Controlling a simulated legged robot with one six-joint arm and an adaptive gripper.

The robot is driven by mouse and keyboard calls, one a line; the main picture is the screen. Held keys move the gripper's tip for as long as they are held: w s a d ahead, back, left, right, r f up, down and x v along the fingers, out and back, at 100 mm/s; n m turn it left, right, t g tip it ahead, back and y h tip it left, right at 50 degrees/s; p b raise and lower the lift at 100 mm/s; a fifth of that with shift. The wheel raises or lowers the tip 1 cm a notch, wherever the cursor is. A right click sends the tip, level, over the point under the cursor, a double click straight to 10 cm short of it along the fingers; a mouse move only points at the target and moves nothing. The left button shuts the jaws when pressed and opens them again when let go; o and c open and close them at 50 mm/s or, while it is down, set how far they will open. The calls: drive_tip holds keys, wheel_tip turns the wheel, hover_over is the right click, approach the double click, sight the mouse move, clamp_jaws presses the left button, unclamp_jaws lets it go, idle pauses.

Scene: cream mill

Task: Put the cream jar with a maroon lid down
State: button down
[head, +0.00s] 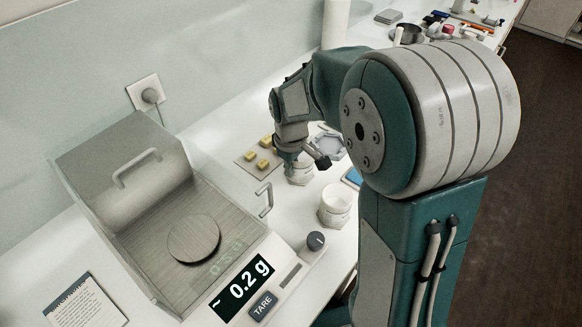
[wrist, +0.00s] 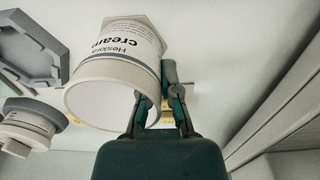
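A white jar (wrist: 110,75) fills the upper middle of the wrist view, its label reading "Heslora cream". It is tilted there, its smooth wide end towards the camera. No maroon lid shows. In the head view a white jar (head: 299,174) is low over the counter, directly beneath my gripper (head: 301,160). In the wrist view my gripper (wrist: 157,95) has a gap between its dark fingers. One finger overlaps the jar's lower right part; the other lies along its right side. A firm hold cannot be told, nor whether the jar touches the counter.
A second white jar (head: 335,204), open on top, stands nearer. A grey hexagonal tray (head: 331,146) lies behind. Small yellow blocks (head: 263,163) sit on a board at the left. A balance reading 0.2 g (head: 240,287) with a clear cover takes up the left front.

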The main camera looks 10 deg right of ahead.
drive_tip(key=c, duration=0.8)
unclamp_jaws()
drive_tip(key=shift+f, duration=0.1)
wheel_tip(320, 180, up, 12)
drive_tip(key=s+d+r+m+t, duration=0.1)
drive_tip(key=s+m+t, duration=0.1)
drive_tip(key=s, duration=0.7)
drive_tip(key=s+d+r+m+t, duration=0.1)
drive_tip(key=s+m, duration=0.4)
drive_tip(key=s, duration=0.5)
drive_tip(key=r+t, duration=0.1)
drive_tip(key=t, duration=0.1)
drive_tip(key=shift+d+t, duration=0.3)
drive_tip(key=shift+d, duration=0.05)
